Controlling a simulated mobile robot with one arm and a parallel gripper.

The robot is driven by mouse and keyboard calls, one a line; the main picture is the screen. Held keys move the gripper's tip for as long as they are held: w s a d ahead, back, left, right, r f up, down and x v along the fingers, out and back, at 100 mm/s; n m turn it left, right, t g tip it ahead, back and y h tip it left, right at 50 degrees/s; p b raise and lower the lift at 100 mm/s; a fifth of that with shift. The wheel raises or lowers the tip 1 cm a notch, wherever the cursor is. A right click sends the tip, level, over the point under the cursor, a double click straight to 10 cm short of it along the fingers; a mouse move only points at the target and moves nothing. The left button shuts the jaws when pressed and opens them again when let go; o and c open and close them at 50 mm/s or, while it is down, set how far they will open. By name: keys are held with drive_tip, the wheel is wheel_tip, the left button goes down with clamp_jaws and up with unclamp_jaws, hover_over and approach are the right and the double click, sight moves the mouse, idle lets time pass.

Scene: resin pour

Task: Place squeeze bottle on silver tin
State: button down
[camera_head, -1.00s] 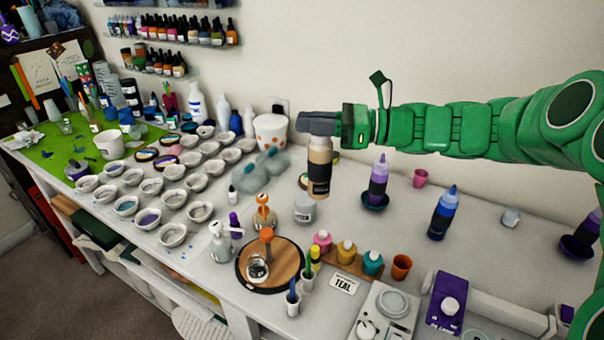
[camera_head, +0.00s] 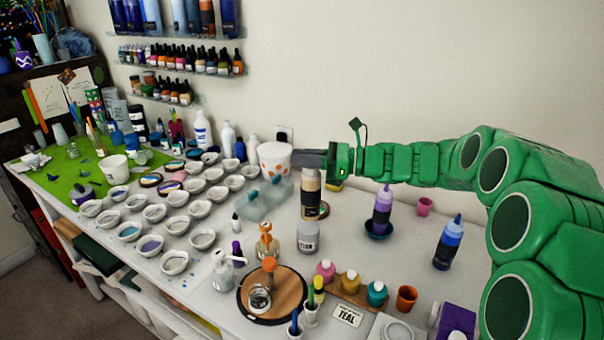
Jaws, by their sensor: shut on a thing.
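The squeeze bottle (camera_head: 312,180) is tan with a dark label around its lower part. My gripper (camera_head: 313,158) is shut on its top and holds it upright. The silver tin (camera_head: 308,238) is a small grey cylinder with a dark-lettered label, standing on the white table. The bottle's base appears right above the tin's top, nearly lined up with it in the picture. I cannot tell whether they touch. The upper end of the bottle is hidden by the gripper.
Behind the bottle is a small round dish (camera_head: 324,210). A purple bottle (camera_head: 382,212) stands to the right, and a translucent tray (camera_head: 262,203) lies to the left. An orange-topped jar (camera_head: 266,242) and a round wooden board (camera_head: 287,294) are close in front.

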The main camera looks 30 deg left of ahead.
drive_tip(key=shift+w+a+f, duration=0.25)
drive_tip(key=shift+f, duration=0.65)
drive_tip(key=shift+w+a+f, duration=0.2)
drive_tip(key=shift+w+f, duration=0.1)
drive_tip(key=shift+f, duration=0.6)
drive_tip(key=shift+w+a+f, duration=0.25)
drive_tip(key=shift+f, duration=0.75)
drive_tip(key=c, duration=1.1)
unclamp_jaws()
drive_tip(key=v, duration=1.2)
drive_tip(key=shift+s, duration=0.1)
